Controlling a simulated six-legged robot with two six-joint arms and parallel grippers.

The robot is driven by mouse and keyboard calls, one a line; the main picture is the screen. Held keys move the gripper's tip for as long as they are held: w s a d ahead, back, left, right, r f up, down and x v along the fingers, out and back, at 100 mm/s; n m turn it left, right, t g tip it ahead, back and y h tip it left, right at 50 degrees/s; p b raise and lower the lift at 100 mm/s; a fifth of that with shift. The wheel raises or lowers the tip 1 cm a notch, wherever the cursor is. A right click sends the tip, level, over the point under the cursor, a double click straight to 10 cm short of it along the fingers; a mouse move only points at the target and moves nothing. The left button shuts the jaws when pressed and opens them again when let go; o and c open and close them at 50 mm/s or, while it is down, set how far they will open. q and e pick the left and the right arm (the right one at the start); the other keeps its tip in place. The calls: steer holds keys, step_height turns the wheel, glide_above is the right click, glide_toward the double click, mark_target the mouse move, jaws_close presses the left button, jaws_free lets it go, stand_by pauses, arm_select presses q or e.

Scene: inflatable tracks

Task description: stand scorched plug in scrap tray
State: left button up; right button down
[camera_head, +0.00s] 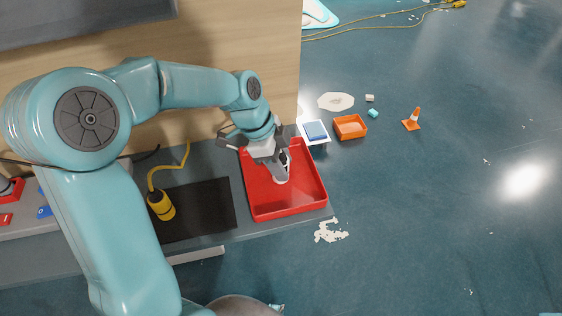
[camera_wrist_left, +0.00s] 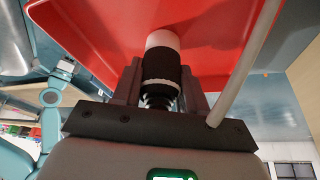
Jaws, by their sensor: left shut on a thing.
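The red scrap tray (camera_head: 316,200) stands on the right end of the grey counter. My left gripper (camera_head: 282,170) reaches down into it from above. It is shut on the scorched plug, a dark cylinder with a pale end, which is mostly hidden by the fingers in the head view. In the left wrist view the plug (camera_wrist_left: 162,65) sits between my left gripper's fingers (camera_wrist_left: 160,85), its white end towards the red tray (camera_wrist_left: 90,25). The plug looks roughly upright; I cannot tell whether it touches the tray floor. My right gripper is not in view.
A yellow plug (camera_head: 161,205) with a yellow cable lies on a black mat (camera_head: 205,210) left of the tray. Behind the tray are a blue-topped stand (camera_head: 315,131) and an orange bin (camera_head: 350,127). A wooden panel (camera_head: 230,50) rises behind the counter.

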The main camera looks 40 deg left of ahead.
arm_select(q)
steer(key=shift+s+d, duration=0.1)
steer(key=shift+s, duration=0.2)
steer(key=shift+f+b, duration=0.1)
steer(key=shift+b, duration=0.25)
steer(key=o, duration=1.1)
steer(key=shift+w, duration=0.3)
steer(key=shift+s, duration=0.2)
steer(key=shift+r+p, duration=0.3)
steer(key=shift+p, duration=0.05)
steer(key=shift+w+a+r, duration=0.1)
steer(key=shift+a+r, duration=0.1)
steer(key=shift+r, duration=0.1)
steer(key=v, duration=0.6)
steer(key=shift+r, duration=0.25)
steer(key=shift+s+a, duration=0.1)
steer(key=shift+s, duration=0.15)
steer(key=shift+w, duration=0.1)
